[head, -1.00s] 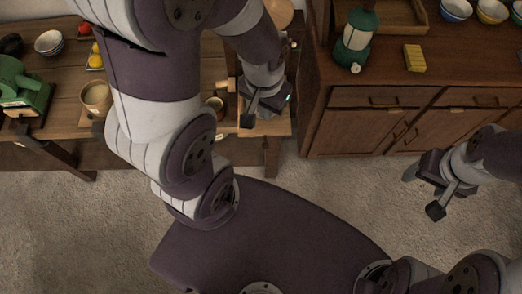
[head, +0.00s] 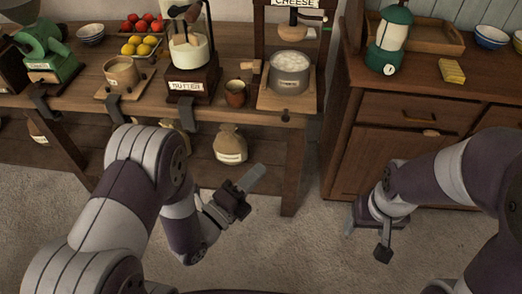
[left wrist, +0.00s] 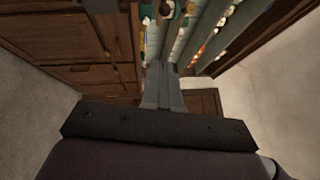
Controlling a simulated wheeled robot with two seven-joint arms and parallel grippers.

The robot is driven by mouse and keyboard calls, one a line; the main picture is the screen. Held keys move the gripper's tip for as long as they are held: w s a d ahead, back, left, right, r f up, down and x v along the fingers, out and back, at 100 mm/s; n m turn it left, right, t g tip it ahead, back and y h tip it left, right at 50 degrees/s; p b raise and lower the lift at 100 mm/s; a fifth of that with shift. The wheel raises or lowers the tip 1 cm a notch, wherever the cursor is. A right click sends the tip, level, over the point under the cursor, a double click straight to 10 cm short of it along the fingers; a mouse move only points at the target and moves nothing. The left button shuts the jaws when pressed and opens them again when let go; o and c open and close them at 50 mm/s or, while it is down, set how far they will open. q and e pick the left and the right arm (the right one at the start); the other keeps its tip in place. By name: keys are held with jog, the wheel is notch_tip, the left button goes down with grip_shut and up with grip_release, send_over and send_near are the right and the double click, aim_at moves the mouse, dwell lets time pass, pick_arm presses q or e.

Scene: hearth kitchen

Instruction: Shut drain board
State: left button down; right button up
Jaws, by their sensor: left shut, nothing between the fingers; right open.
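A light wooden board (head: 286,104), which seems to be the drain board, lies under a pale pot in the cheese stand at the right end of the long table. Its front edge is close to the table's front edge; I cannot tell whether it is fully in. My left gripper (head: 254,178) is shut and empty, below and in front of the table, apart from the board. Its closed fingers also show in the left wrist view (left wrist: 163,85), where the board cannot be made out. My right gripper (head: 366,240) is open and empty, low in front of the cabinet.
The pot (head: 290,72) stands on the board. A butter churn (head: 190,65), a small brown cup (head: 235,93) and a green grinder (head: 45,50) share the table. A cabinet (head: 400,130) with a green lantern (head: 390,40) stands at right. A sack (head: 230,145) sits on the lower shelf.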

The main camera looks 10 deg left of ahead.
aim_at(283, 96)
pick_arm(q)
jog(key=w+a+x, duration=0.1)
jog(key=a+x, duration=0.1)
jog(key=x, duration=1)
jog(key=shift+w+r+p, duration=0.25)
jog(key=shift+w+p, duration=0.15)
jog(key=shift+w, duration=0.1)
jog(key=w+b, duration=0.2)
jog(key=w, duration=0.2)
jog(key=w+b, duration=0.5)
jog(key=w, duration=0.2)
jog(key=shift+w+f+b, duration=0.3)
jog(key=shift+w+f, duration=0.05)
jog(key=shift+w+r, duration=0.2)
jog(key=shift+w, duration=0.15)
jog(key=shift+a+r, duration=0.1)
jog(key=shift+r, duration=0.3)
